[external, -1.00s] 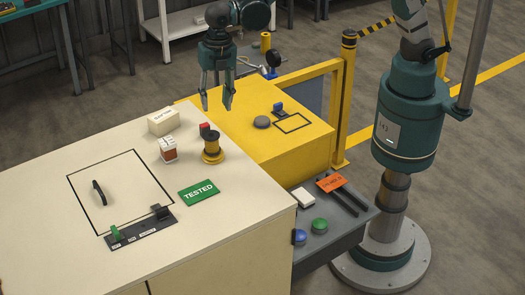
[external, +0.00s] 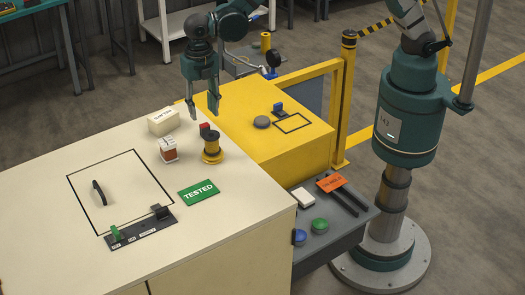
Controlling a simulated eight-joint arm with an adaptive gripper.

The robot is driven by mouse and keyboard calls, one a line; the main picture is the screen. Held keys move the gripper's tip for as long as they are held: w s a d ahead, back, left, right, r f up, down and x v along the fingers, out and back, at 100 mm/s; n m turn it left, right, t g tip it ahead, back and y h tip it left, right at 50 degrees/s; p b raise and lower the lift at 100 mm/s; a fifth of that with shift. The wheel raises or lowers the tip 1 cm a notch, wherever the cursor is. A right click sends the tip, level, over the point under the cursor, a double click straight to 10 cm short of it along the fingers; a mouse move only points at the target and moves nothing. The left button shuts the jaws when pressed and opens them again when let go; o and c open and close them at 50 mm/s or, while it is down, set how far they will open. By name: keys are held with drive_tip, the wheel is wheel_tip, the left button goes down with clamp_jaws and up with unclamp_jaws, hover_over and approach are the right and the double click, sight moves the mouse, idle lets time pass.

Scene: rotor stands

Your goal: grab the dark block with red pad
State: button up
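A small block with a red pad (external: 205,127) stands on the cream cabinet top, close to its back right edge. The yellow spool (external: 211,148) with a dark winding stands just in front of it and hides its lower part. My gripper (external: 203,110) is open and empty, pointing down, with its two fingers apart. In the picture its fingertips are just above the red pad. The exact height gap and depth cannot be told from this one view.
A white box with a red-brown base (external: 168,149) and a cream carton (external: 163,122) stand left of the block. A green TESTED sign (external: 199,193) lies in front. The yellow cabinet (external: 300,148) adjoins at the right, bearing a grey knob (external: 262,122).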

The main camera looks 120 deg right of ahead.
sight(205, 125)
drive_tip(key=shift+f, duration=1.2)
drive_tip(key=shift+f, duration=0.1)
drive_tip(key=shift+s+d+f+p, duration=0.1)
drive_tip(key=shift+f+p, duration=0.1)
drive_tip(key=shift+f, duration=1.05)
drive_tip(key=shift+s+d+f+p, duration=0.1)
drive_tip(key=shift+f+p, duration=0.05)
drive_tip(key=shift+f, duration=1.1)
drive_tip(key=c, duration=1)
